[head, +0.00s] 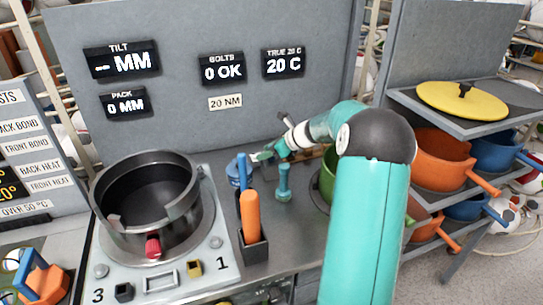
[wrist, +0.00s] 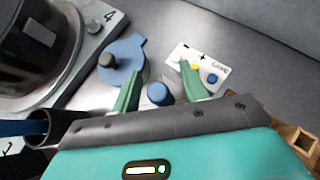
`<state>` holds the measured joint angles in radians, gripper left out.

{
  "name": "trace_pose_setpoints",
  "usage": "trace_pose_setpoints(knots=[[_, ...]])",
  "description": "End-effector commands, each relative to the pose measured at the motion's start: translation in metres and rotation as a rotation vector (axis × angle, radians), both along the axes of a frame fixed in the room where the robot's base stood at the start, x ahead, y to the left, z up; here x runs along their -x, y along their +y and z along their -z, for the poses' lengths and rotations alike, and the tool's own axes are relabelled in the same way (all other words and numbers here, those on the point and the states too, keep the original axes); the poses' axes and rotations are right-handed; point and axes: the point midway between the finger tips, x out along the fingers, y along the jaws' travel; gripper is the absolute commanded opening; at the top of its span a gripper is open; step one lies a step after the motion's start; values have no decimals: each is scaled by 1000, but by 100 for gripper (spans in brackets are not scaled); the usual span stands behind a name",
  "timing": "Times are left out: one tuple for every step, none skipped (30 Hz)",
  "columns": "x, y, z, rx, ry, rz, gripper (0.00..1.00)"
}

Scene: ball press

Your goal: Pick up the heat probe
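No thing is clearly marked as the heat probe, so I cannot tell for sure which it is. In the wrist view my gripper (wrist: 161,83) is open, with its two green fingers apart. A blue rounded knob (wrist: 160,93) shows between the fingers; I cannot tell if they touch it, and what lies under it is hidden. In the head view my gripper (head: 264,154) is low over the bench, behind the tool holder (head: 254,250). The holder carries an orange-handled tool (head: 250,215) and a blue-handled tool (head: 242,168). A teal upright piece (head: 284,184) stands to their right.
A blue disc with a grey knob (wrist: 120,60) and a white card (wrist: 200,66) lie beyond my fingers. A large dark pot (head: 150,200) stands left on a plate. Shelves with orange and blue pots (head: 440,160) stand right. A grey panel (head: 200,35) rises behind.

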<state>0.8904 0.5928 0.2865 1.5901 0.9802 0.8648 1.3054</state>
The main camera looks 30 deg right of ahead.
Motion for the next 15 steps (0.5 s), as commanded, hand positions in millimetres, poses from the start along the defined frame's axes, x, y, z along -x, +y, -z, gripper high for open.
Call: trace_pose_setpoints(knots=[[0,0,0,0,0,0,35],[0,0,0,0,0,0,29],[0,0,0,0,0,0,21],[0,0,0,0,0,0,15],[0,0,0,0,0,0,9],[0,0,0,0,0,0,1],[0,0,0,0,0,0,0],[0,0,0,0,0,0,0],[0,0,0,0,0,0,0],[0,0,0,0,0,0,0],[0,0,-1,0,0,0,0],[0,0,-1,0,0,0,0],[0,0,-1,0,0,0,0],[0,0,-1,1,0,-1,0],[0,0,-2,1,-1,0,0]])
